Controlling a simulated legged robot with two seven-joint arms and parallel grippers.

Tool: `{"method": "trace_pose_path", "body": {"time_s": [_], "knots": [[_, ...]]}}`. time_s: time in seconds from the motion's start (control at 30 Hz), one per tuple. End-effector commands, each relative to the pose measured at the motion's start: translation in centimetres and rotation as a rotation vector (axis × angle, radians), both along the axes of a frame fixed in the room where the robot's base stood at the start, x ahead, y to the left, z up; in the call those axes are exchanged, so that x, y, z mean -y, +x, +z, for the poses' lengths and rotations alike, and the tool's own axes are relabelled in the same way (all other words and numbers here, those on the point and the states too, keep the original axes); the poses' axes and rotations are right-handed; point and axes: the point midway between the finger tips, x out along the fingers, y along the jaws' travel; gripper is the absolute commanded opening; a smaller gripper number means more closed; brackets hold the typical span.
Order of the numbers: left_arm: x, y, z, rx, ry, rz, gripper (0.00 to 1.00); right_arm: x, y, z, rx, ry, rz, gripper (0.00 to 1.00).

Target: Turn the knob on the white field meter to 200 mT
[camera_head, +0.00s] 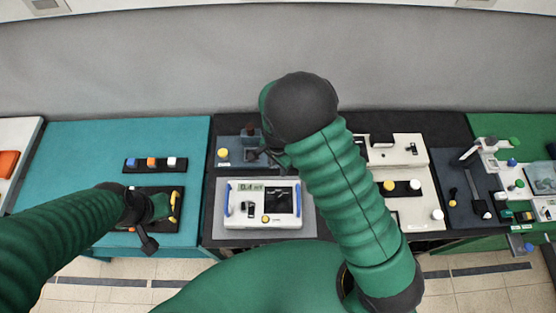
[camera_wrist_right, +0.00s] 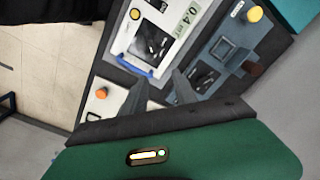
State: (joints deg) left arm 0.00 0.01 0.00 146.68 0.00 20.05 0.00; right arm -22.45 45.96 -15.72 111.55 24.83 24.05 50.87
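The white field meter (camera_head: 284,220) lies on a grey mat, with blue handles at its sides and a display reading 0.4 mT. Its face has a dark panel, a yellow round part (camera_head: 265,218) and small dark and white controls too small to tell apart. In the right wrist view, the meter (camera_wrist_right: 124,42) is at the upper middle. My right gripper (camera_head: 268,152) is above the dark unit behind the meter, apart from the meter; its fingers (camera_wrist_right: 160,92) look spread and empty. My left gripper (camera_head: 155,222) looks open over the teal table.
A dark unit (camera_head: 227,142) with a yellow knob stands behind the meter. Cream units (camera_head: 408,208) with knobs are to its right. A dark tray (camera_head: 148,196) and a strip of coloured blocks (camera_head: 151,170) lie on the teal table (camera_head: 80,165). My right arm hides part of the bench.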

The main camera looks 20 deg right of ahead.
Motion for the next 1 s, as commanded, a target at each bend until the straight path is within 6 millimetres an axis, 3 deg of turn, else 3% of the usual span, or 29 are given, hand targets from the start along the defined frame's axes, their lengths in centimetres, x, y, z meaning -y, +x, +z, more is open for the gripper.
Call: {"method": "trace_pose_path", "body": {"time_s": [0.17, 0.4, 0.6, 0.8, 1.0], "knots": [[0.0, 0.0, -1.2, 0.0, 0.0, 0.0, 0.0, -0.2, 0.0, 2.7, 0.006, 0.002, 0.002, 0.34], [0.0, 0.0, -2.9, 0.0, 0.0, 0.0, 0.0, -0.3, -0.1, 9.8, 0.008, 0.003, 0.002, 0.34], [0.0, 0.0, -3.8, 0.0, 0.0, 0.0, 0.0, -0.4, -0.2, 14.6, 0.004, 0.002, 0.001, 0.34], [0.0, 0.0, -4.0, 0.0, 0.0, 0.0, 0.0, -0.4, -0.3, 16.4, -0.001, 0.0, 0.0, 0.34], [0.0, 0.0, -3.9, 0.0, 0.0, 0.0, 0.0, -0.3, -0.3, 16.5, -0.002, -0.001, 0.0, 0.34]]}}
